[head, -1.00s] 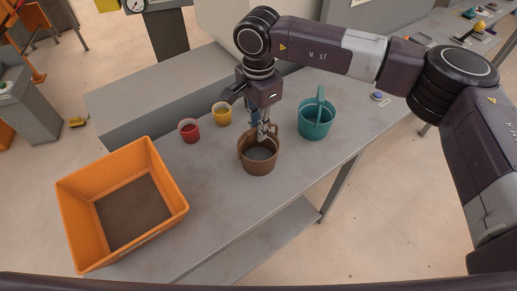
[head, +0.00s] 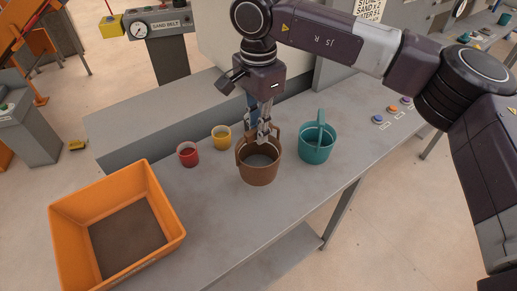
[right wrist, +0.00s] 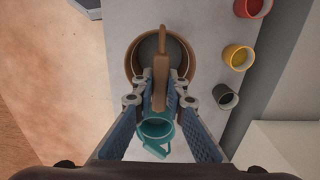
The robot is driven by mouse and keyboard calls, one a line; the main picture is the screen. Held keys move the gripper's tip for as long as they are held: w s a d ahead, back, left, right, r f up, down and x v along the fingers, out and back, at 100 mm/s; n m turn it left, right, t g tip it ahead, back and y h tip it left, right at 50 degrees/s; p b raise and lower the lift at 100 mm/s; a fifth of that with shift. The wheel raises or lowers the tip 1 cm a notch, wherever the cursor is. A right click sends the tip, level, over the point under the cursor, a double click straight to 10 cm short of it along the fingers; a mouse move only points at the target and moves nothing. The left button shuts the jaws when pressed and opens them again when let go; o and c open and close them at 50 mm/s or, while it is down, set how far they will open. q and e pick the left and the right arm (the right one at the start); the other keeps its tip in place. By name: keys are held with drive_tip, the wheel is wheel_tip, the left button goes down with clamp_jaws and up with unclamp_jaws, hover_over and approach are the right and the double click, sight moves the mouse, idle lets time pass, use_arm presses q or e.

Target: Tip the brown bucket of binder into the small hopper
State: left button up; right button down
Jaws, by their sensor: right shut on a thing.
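The brown bucket (head: 259,174) is upright, with grey contents inside, and appears slightly above the grey table. My right gripper (head: 264,138) is above it, shut on its raised handle. In the right wrist view, the bucket (right wrist: 133,62) is seen from above, with the handle (right wrist: 161,75) between the fingertips of my gripper (right wrist: 161,97). I cannot make out the small hopper in these views. My left gripper is not in view.
A teal bucket (head: 316,150) stands close to the right. Red (head: 187,155) and yellow (head: 222,138) cups stand behind left; a dark cup (right wrist: 225,97) shows in the wrist view. An orange bin (head: 165,240) is at left. The front table strip (head: 225,215) is clear.

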wheel_tip(320, 180, up, 18)
drive_tip(key=p, duration=0.3)
drive_tip(key=shift+f+p, duration=0.2)
drive_tip(key=shift+p, duration=0.15)
